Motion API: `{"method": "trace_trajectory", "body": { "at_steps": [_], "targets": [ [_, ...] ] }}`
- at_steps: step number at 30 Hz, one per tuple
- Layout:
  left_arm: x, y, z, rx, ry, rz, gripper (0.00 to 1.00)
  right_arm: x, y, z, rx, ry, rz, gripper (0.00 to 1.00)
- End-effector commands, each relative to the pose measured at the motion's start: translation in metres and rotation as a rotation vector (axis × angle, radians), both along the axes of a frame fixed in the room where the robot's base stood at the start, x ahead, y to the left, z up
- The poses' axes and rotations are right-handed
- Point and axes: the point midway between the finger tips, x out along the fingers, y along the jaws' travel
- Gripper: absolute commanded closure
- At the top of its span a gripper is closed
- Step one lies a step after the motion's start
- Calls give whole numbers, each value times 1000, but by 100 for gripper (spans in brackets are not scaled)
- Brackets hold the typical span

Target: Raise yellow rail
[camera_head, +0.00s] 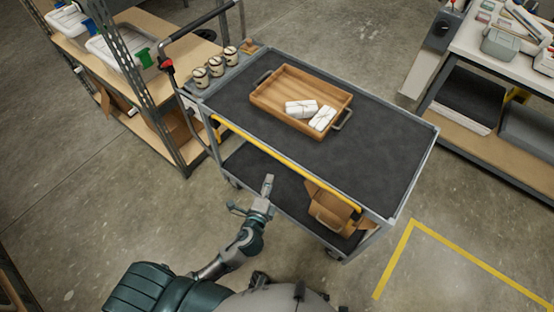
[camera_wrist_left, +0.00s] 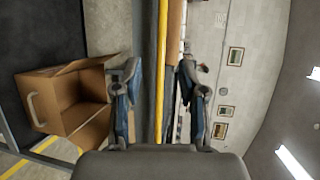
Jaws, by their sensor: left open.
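The yellow rail (camera_head: 262,147) runs along the near long side of the grey cart (camera_head: 398,172), just below its dark top. My left gripper (camera_head: 254,194) is open and empty, in front of the cart's near side and apart from the rail in the head view. In the left wrist view, the yellow rail (camera_wrist_left: 161,60) runs top to bottom between the two spread fingers of the left gripper (camera_wrist_left: 160,88). It seems to lie beyond the fingertips, though the exact gap cannot be told. My right gripper is not in view.
On the cart top stand a wooden tray (camera_head: 264,98) with white wrapped packets (camera_head: 301,108) and several small jars (camera_head: 216,66). An open cardboard box (camera_head: 330,208) is on the lower shelf. Shelving (camera_head: 135,75) stands left, a workbench (camera_head: 480,45) right.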

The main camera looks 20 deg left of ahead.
Motion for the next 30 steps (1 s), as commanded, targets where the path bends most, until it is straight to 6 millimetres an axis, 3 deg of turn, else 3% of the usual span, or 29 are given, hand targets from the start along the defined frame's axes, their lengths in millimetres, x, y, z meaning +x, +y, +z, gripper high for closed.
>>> {"method": "trace_trajectory", "body": {
  "at_steps": [9,15,28,29,30],
  "targets": [
    [76,5,-14,-3,-1,0,59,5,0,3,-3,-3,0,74],
    [107,9,-21,-7,1,0,59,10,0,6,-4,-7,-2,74],
    [119,5,-22,-3,1,0,59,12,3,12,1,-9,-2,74],
    [119,4,-22,-3,1,0,61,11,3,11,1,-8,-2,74],
    [119,5,-22,-3,1,0,71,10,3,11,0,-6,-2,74]
  ]
}}
